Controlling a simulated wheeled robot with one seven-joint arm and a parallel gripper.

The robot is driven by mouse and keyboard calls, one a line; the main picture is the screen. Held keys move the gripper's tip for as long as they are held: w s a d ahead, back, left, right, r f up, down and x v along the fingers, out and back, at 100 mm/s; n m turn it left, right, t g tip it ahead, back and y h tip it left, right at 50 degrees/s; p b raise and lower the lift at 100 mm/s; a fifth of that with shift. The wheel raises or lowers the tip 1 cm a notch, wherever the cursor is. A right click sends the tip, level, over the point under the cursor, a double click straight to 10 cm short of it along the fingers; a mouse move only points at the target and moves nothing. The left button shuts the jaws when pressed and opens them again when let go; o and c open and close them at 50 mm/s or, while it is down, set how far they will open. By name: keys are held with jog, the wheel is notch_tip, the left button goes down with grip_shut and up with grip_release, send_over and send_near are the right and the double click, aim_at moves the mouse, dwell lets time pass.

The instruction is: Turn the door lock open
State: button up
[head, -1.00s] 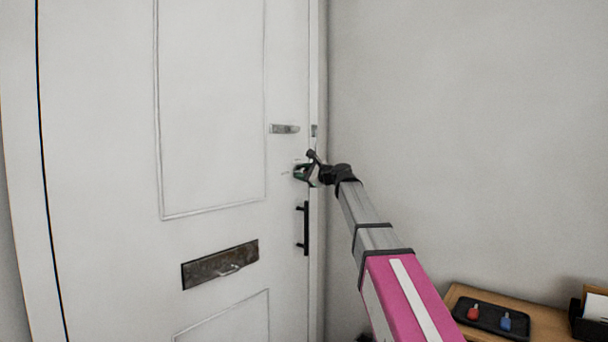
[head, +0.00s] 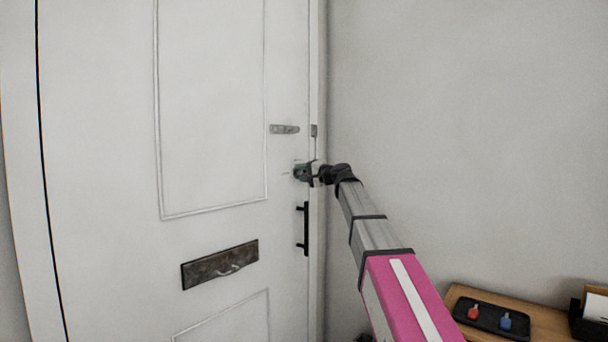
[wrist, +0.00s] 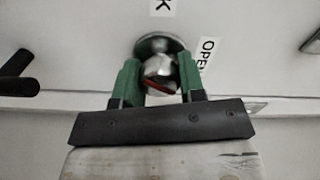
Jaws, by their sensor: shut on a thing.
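The door lock is a round silver knob (wrist: 160,72) on a round plate, with a red mark on it, in the wrist view. My gripper (wrist: 160,84) has its two green fingers on either side of the knob and is shut on it. A label reading "OPEN" (wrist: 206,52), partly covered, sits to the right of the knob, and a cut-off label ending in "K" (wrist: 163,6) sits above. In the head view my gripper (head: 300,172) is at the right edge of the white door (head: 212,100) and hides the knob.
A black pull handle (head: 306,228) is just below my gripper. A metal latch (head: 284,129) is above it, and a letter slot (head: 220,265) is lower left. A wooden table with a black tray (head: 490,320) stands at lower right.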

jog(key=n, duration=0.6)
dwell(0.6)
jog(key=o, duration=0.9)
jog(key=shift+o, duration=0.2)
jog(key=v, duration=1)
jog(key=shift+s+d, duration=0.3)
